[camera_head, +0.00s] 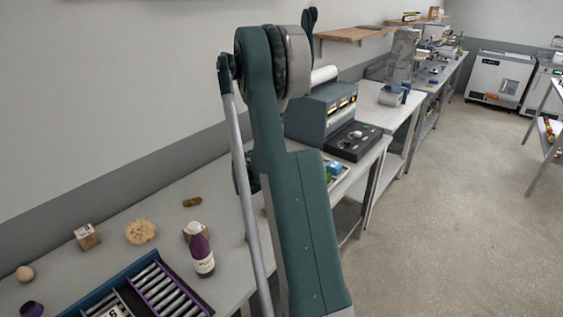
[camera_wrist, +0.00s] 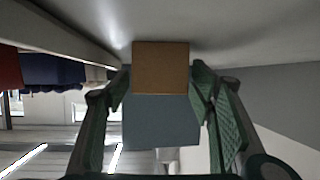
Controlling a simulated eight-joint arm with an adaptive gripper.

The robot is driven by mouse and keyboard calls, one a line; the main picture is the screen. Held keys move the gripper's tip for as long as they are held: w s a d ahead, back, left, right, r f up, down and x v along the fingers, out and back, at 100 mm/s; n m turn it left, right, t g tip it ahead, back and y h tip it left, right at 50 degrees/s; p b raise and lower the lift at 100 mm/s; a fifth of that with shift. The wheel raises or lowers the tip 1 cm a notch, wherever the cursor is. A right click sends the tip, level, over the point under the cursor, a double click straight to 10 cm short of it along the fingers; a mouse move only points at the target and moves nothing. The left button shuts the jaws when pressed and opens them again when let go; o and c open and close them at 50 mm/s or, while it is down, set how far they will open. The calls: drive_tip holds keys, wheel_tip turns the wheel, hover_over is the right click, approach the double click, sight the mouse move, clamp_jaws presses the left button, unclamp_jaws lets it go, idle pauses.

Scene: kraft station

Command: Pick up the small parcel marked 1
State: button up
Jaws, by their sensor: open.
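In the head view, a small cardboard parcel (camera_head: 88,237) with dark marks sits on the table at the left; its marks are too small to read. In the wrist view, a box-like thing (camera_wrist: 160,68) with a brown face and a blue-grey face lies between the fingers of my gripper (camera_wrist: 162,115). The fingers are apart, one on each side of it. No number shows on it, and I cannot tell which parcel it is. My arm hides the gripper's fingertips in the head view.
A purple bottle (camera_head: 201,252) with a white label stands at the table's front. A blue tray with rollers (camera_head: 118,277) lies left of it. A pale lumpy thing (camera_head: 140,232), a brown oval thing (camera_head: 192,201) and a round ball (camera_head: 25,273) lie near the wall.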

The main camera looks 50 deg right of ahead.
drive_tip(key=c, duration=1)
drive_tip(key=shift+r, duration=0.1)
drive_tip(key=shift+r+p, duration=1.1)
drive_tip(key=shift+r, duration=3.85)
